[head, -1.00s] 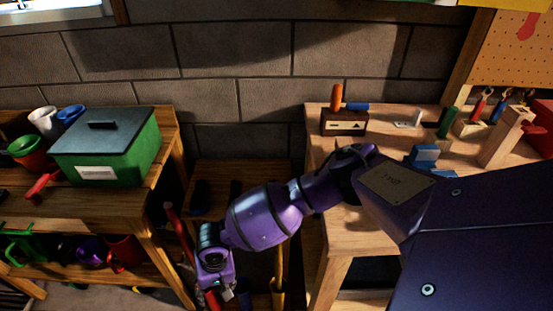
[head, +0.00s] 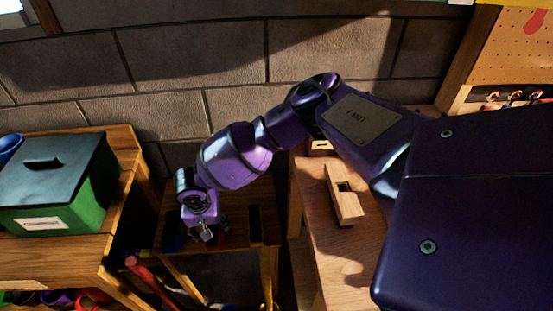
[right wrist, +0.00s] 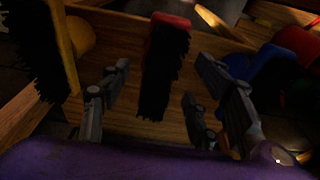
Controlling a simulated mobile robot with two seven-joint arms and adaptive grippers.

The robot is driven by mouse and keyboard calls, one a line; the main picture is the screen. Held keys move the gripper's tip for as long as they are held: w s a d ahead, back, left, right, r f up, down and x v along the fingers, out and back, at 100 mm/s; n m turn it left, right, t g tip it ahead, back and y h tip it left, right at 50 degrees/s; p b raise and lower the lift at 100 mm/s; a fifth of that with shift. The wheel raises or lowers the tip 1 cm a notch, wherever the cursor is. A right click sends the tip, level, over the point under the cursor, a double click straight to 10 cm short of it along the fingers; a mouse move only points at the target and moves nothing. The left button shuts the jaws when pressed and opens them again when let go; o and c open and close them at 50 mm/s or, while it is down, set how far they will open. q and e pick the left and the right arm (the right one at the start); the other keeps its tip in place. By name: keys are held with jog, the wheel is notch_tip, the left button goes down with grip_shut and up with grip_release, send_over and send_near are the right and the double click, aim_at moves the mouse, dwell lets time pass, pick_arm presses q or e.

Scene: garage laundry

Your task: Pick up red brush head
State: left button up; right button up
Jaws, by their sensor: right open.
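The red brush head (right wrist: 168,22) shows in the right wrist view, with black bristles hanging toward the camera. My right gripper (right wrist: 163,85) is open, with fingers on the left and right of the bristles in that view. I see a gap on both sides, and no firm contact. My left gripper is not in view.
A yellow brush (right wrist: 62,45) is at the left of the right wrist view and a blue one (right wrist: 252,75) at the right. A red handle (head: 152,276) leans by the rack. A green box (head: 55,200) stands on the left bench; the right bench holds a wooden block (head: 343,195).

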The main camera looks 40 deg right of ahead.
jog(key=f, duration=0.4)
jog(key=w+f+b, duration=0.1)
jog(key=shift+d+f, duration=0.4)
jog(key=c, duration=1.3)
